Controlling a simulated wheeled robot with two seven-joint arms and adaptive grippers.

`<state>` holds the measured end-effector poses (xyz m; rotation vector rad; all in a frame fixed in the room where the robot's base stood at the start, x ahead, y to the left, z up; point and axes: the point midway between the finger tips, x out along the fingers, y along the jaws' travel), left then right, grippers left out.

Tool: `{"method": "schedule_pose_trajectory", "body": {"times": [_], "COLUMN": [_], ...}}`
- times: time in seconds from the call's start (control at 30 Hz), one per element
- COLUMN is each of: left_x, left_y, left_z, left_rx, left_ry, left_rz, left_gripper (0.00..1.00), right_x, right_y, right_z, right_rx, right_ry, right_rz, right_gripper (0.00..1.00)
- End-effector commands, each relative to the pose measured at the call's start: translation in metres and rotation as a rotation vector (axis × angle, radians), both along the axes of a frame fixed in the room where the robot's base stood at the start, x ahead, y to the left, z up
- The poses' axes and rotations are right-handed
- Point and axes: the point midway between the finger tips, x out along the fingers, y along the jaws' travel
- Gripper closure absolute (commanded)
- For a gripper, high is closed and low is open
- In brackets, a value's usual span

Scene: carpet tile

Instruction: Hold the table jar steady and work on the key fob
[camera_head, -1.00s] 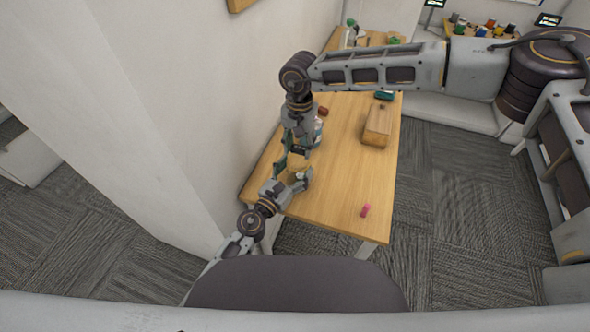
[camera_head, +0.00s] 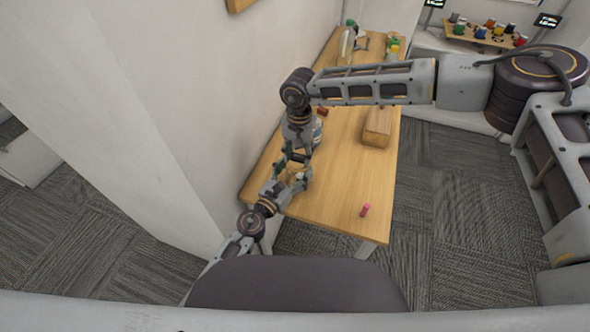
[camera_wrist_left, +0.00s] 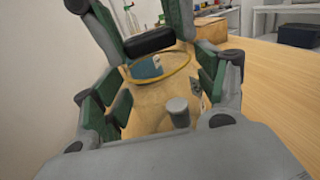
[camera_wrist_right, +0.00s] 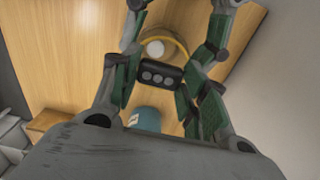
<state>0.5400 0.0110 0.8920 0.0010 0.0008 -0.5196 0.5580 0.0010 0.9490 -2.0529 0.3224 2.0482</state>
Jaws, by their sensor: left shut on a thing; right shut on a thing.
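The table jar, see-through and tan-looking with a yellow rim, stands on the table between my left gripper's fingers in the left wrist view (camera_wrist_left: 160,90). My left gripper (camera_head: 292,183) is shut on it from the near side. The black key fob (camera_wrist_right: 160,76) has three round grey buttons. My right gripper (camera_head: 297,158) is shut on it from above. In the left wrist view the fob (camera_wrist_left: 150,40) is just above the jar's rim; I cannot tell whether they touch. A grey knob-like cylinder (camera_wrist_left: 178,110) shows at the jar. The grippers mostly hide jar and fob in the head view.
A wooden block (camera_head: 378,128) and a small pink object (camera_head: 365,210) lie to the right on the table (camera_head: 345,175). A blue-and-white container (camera_head: 316,130) and a reddish-brown item (camera_head: 322,112) are close behind my right gripper. A wall borders the left side.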

Motion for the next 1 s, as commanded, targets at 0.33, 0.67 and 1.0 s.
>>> {"method": "schedule_pose_trajectory", "body": {"times": [0.33,0.67,1.0], "left_x": [-0.002,-0.002,-0.001], "left_y": [-0.003,-0.004,-0.002], "left_z": [0.002,0.002,0.0], "left_rx": [-0.002,-0.004,-0.002], "left_ry": [-0.004,-0.003,0.0], "left_rz": [-0.008,-0.009,-0.005], "left_gripper": [0.56,0.57,0.57], "right_x": [-0.001,-0.002,-0.001], "right_y": [-0.002,-0.001,-0.001], "right_z": [-0.025,-0.025,-0.02], "right_rx": [-0.003,-0.003,-0.002], "right_ry": [0.004,0.005,0.004], "right_rz": [-0.002,0.0,0.0], "right_gripper": [0.71,0.15,0.15]}}
